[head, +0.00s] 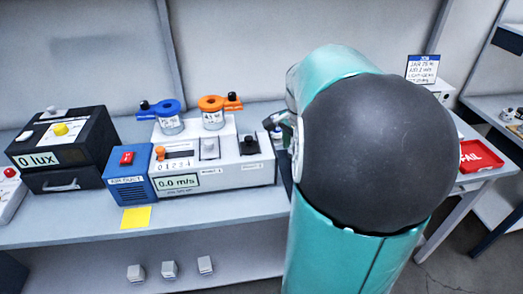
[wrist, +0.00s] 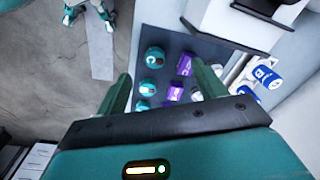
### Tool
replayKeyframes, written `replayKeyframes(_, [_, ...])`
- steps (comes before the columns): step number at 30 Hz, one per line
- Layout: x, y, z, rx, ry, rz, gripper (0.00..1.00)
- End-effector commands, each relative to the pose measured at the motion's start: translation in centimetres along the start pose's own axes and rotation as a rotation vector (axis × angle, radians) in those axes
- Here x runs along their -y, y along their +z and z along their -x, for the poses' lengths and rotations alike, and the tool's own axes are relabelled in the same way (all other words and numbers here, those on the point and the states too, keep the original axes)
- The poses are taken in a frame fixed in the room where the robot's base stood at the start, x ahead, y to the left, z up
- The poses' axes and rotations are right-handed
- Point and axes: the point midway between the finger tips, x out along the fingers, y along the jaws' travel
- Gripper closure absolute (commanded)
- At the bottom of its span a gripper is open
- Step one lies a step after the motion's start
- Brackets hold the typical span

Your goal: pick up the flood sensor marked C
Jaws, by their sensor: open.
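In the wrist view, several small sensors stand in rows on a dark mat (wrist: 165,38). Round teal sensors form the left column; the far one (wrist: 154,57) has a light cap with a dark mark that looks like a C, though it is too small to be sure. Nearer teal sensors (wrist: 148,87) stand below it. Purple sensors (wrist: 186,64) stand to their right. My gripper (wrist: 166,82) is open and empty, its two green fingers on either side of these rows in the picture. In the head view my arm hides the sensors and most of my gripper.
White-and-blue cylinders (wrist: 266,76) lie right of the mat. In the head view, a black lux box (head: 62,150), a blue fan box (head: 131,178) and a white meter box (head: 215,165) stand on the bench to the left. A red FAIL tray (head: 480,156) is right.

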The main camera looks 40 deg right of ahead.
Motion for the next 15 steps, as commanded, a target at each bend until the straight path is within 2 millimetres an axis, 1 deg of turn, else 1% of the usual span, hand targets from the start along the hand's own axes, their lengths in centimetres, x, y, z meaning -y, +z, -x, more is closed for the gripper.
replayKeyframes(1, [-0.7,-2.0,-0.9,0.02,0.016,-0.084,0.3])
replayKeyframes(3, [-1.5,-4.0,-1.8,0.038,0.029,-0.174,0.3])
replayKeyframes(6, [-2.2,-5.6,-2.5,0.052,0.039,-0.25,0.3])
replayKeyframes(8, [-2.5,-6.0,-3.0,0.056,0.042,-0.269,0.3])
replayKeyframes(11, [-2.6,-6.0,-4.2,0.059,0.044,-0.277,0.3])
replayKeyframes(15, [-2.7,-5.8,-7.0,0.059,0.045,-0.273,0.3])
